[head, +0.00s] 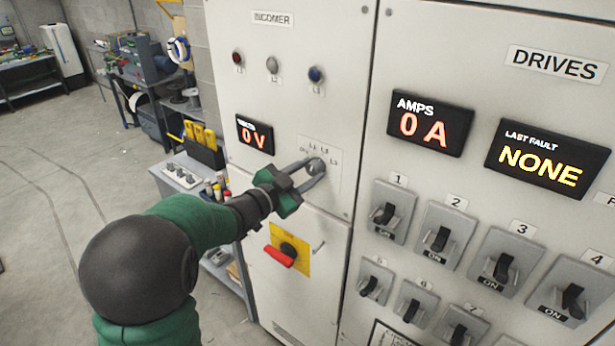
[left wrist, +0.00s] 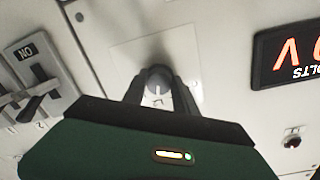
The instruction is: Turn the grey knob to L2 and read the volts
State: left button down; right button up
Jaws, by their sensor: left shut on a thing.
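The grey knob (head: 316,166) sits on a light plate with small position labels on the incomer panel. My left gripper (head: 311,172) is shut on the knob. In the left wrist view the knob (left wrist: 158,82) shows between the two fingertips (left wrist: 160,88), with a pale mark on its face. I cannot read for sure which label the mark points at. The volts display (head: 255,135) reads 0 V in red digits; part of it also shows in the left wrist view (left wrist: 288,55). My right gripper is not in view.
A red-handled switch on a yellow plate (head: 288,250) is below my left gripper. Red, grey and blue lamps (head: 272,65) are above. Several drive switches (head: 440,238), an amps display (head: 429,124) reading 0 A and a fault display (head: 547,157) reading NONE are right.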

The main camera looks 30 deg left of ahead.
pick_arm(q)
jog(key=shift+r, duration=0.15)
jog(key=c, duration=1.2)
grip_release()
jog(key=shift+o, duration=1.2)
jog(key=shift+w, duration=0.15)
jog(key=s+a+b, duration=0.2)
jog(key=s+b, duration=0.1)
jog(key=s, duration=1.3)
jog(key=shift+s+r, duration=0.15)
jog(key=shift+s, duration=0.15)
jog(key=shift+w+a, duration=0.1)
jog(key=shift+a, duration=0.05)
